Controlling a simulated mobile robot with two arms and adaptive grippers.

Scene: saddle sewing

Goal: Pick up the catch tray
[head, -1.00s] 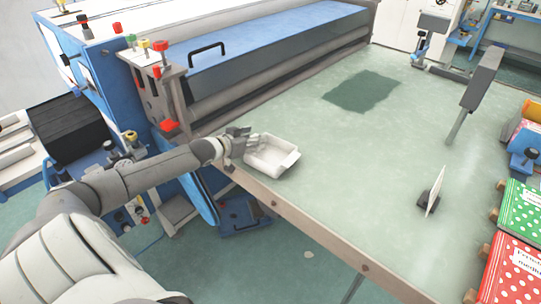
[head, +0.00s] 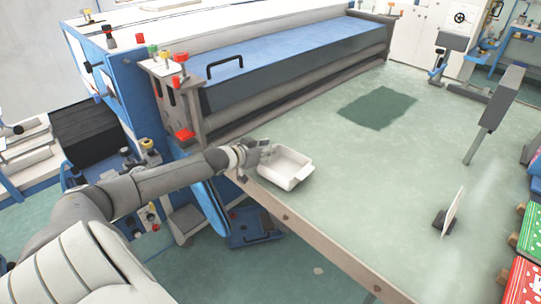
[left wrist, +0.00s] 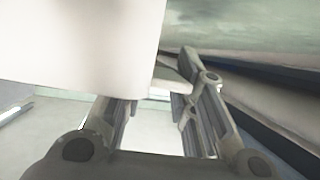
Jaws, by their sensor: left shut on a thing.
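The catch tray (head: 290,170) is a small white open box at the near left edge of the pale green table, beside the rollers. My left gripper (head: 264,150) is at the tray's left side, shut on its rim. In the left wrist view the white tray (left wrist: 75,45) fills the upper left, and the fingers of my left gripper (left wrist: 155,110) close around its edge. I cannot tell whether the tray touches the table or hangs just above it. My right gripper is not in view.
A blue roller machine (head: 290,50) with a black handle runs behind the tray. A dark green patch (head: 377,107) lies on the table (head: 350,190). A small upright white plate (head: 452,211) stands to the right. The table middle is mostly clear.

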